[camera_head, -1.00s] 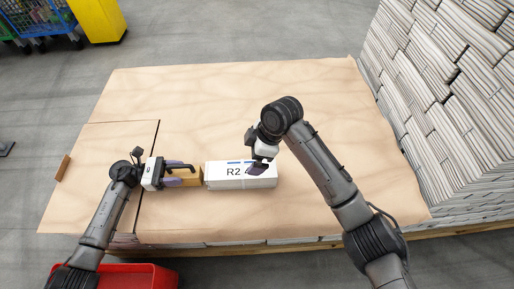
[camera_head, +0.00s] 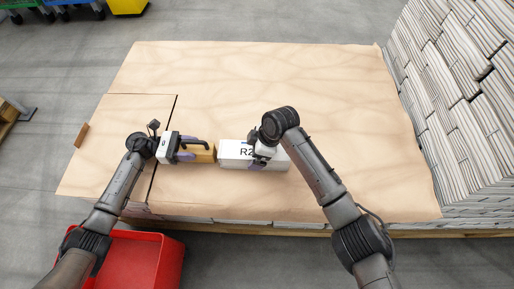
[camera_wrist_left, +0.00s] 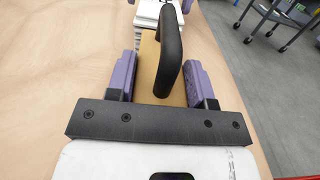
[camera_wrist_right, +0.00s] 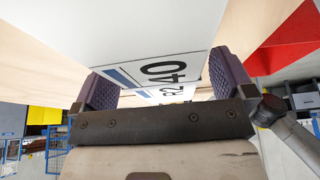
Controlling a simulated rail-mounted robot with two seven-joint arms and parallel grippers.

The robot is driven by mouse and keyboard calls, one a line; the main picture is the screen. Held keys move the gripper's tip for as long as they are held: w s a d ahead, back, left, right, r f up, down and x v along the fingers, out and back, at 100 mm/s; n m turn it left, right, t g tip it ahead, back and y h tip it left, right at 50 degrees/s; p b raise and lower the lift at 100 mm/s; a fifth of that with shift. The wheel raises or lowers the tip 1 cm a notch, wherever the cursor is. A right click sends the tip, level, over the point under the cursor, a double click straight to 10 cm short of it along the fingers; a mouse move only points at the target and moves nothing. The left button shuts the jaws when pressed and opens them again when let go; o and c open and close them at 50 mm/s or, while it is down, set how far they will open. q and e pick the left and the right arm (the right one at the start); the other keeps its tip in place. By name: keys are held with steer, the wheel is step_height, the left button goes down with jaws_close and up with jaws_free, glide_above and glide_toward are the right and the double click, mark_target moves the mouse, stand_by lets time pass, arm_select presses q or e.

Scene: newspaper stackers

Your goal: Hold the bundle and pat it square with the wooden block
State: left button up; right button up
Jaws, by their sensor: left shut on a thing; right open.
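The bundle (camera_head: 232,162) is a white wrapped stack with an "R240" label, lying near the front edge of the board-topped table. The tan wooden block (camera_head: 203,155) with a black handle lies just left of it, end to end, with little or no gap. My left gripper (camera_head: 190,151) is shut on the block; the left wrist view shows the block (camera_wrist_left: 148,70) between the purple fingers. My right gripper (camera_head: 258,161) is open at the bundle and covers part of the label. In the right wrist view the bundle (camera_wrist_right: 130,30) shows between the spread fingers; contact cannot be told.
A red crate (camera_head: 150,250) stands on the floor below the table's front left. A small brown strip (camera_head: 81,134) lies at the left table edge. Tall newspaper stacks (camera_head: 450,110) rise at the right. The table's back half (camera_head: 250,80) is clear.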

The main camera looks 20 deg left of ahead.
mark_target(206, 150)
steer(key=shift+c, duration=0.4)
steer(key=c, duration=1.6)
arm_select(q)
steer(key=shift+x, duration=1.35)
steer(key=shift+d, duration=0.2)
arm_select(e)
steer(key=shift+s+a, duration=0.1)
steer(key=shift+a, duration=0.05)
stand_by(0.5)
arm_select(q)
steer(key=shift+a, duration=0.1)
steer(key=shift+s+a, duration=0.15)
steer(key=shift+a, duration=0.4)
steer(key=shift+v, duration=1.2)
steer(key=shift+r, duration=0.1)
